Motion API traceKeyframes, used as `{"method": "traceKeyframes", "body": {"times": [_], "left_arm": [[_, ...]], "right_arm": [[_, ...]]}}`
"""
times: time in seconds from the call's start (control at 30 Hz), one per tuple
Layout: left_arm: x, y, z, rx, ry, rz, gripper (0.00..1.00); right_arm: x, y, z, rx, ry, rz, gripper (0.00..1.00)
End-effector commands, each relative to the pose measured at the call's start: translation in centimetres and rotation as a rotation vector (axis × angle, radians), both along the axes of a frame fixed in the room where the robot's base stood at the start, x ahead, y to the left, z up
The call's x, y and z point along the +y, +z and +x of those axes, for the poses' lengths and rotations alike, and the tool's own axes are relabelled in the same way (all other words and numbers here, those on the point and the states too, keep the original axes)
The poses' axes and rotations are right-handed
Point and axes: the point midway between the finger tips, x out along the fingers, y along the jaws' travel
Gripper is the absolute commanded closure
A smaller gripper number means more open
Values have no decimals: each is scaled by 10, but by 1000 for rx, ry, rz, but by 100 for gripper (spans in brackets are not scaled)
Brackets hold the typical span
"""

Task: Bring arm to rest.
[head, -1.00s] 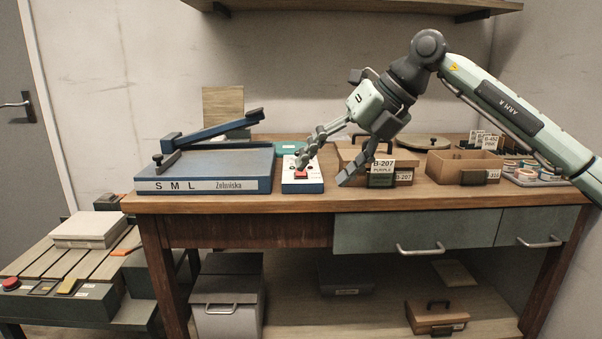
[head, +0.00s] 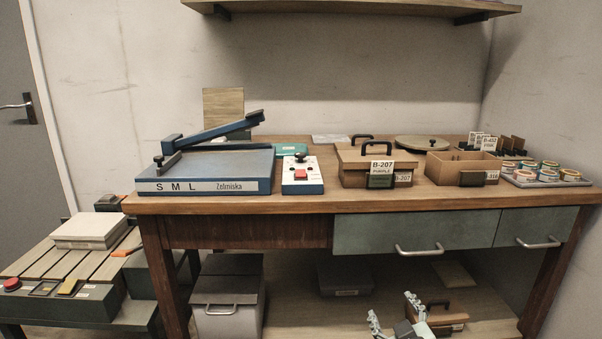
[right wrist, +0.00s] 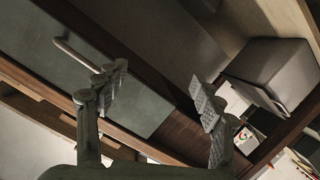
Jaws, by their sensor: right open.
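My right gripper (head: 394,316) shows at the bottom edge of the head view, low in front of the workbench. Its two fingers are spread and nothing is between them. In the right wrist view the open fingers (right wrist: 160,100) also show, with the bench's drawer front and a drawer handle (right wrist: 77,54) beyond them. Most of the right arm is outside the head view. My left gripper is not in view.
The workbench (head: 300,204) bears a blue press (head: 205,170), a control box with a red button (head: 301,175), a lidded box B-207 (head: 345,178), an open box (head: 470,163) and a tray of tape rolls (head: 548,174). A drawer handle (head: 419,249) juts out. Boxes stand below.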

Motion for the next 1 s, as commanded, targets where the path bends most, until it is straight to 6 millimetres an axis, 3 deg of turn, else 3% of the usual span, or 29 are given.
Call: {"method": "traceKeyframes", "body": {"times": [0.03, 0.2, 0.3, 0.4, 0.5, 0.6, 0.7, 1.0], "left_arm": [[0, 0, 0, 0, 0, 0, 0], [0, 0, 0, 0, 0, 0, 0], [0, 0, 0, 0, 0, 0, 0], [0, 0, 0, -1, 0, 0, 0], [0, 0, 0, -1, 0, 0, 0], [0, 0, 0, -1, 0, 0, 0], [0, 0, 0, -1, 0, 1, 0], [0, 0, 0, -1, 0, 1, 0]], "right_arm": [[-11, -33, -22, 94, -43, 22, 32], [-43, -128, -106, 413, -173, 81, 32], [-55, -173, -165, 597, -235, 112, 32], [-63, -206, -222, 760, -281, 138, 32], [-66, -227, -268, 886, -312, 157, 32], [-67, -237, -297, 965, -329, 170, 32], [-67, -242, -311, 1002, -337, 176, 32], [-68, -242, -313, 1010, -339, 177, 32]]}}
